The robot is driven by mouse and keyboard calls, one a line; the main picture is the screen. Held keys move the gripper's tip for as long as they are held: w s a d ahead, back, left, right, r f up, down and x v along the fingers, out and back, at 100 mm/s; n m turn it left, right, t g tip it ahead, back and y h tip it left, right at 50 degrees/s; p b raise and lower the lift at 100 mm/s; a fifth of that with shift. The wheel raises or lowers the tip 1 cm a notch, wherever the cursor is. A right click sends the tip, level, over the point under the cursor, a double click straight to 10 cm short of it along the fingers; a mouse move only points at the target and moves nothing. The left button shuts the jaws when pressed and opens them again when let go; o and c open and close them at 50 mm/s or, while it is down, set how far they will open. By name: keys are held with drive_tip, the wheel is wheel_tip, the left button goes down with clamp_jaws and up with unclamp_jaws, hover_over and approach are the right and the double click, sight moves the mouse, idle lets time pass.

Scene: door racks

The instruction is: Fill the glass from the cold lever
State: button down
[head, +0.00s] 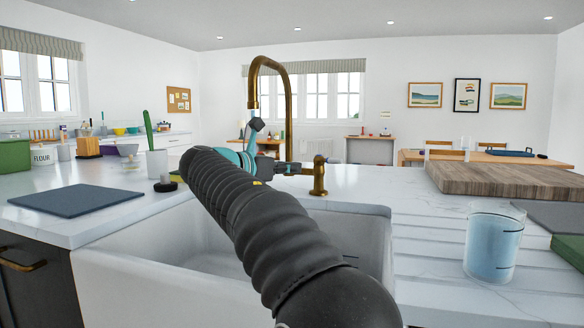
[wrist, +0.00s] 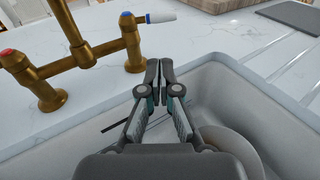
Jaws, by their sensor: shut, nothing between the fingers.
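A clear glass (head: 493,243) stands upright on the grooved drainer right of the sink. Its lower part looks pale blue, like water, and a dark line marks its side. The brass tap (head: 289,95) arches over the sink; no stream shows. In the wrist view its cold lever (wrist: 160,17), white with a blue band, points right from the right post. A red-marked post (wrist: 8,53) stands at left. My gripper (wrist: 164,66) is shut and empty over the sink, just in front of the cold post and below the lever. My arm hides part of the sink in the head view.
The white sink (head: 150,262) lies below my arm, with a round pale item (wrist: 225,145) in it. A wooden board (head: 505,180) lies behind the glass, and a green and grey stack (head: 570,240) sits at right. A dark mat (head: 75,200) lies left.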

sight(332, 163)
drive_tip(key=r+x, duration=0.1)
drive_tip(key=x, duration=1)
drive_tip(key=shift+r, duration=0.1)
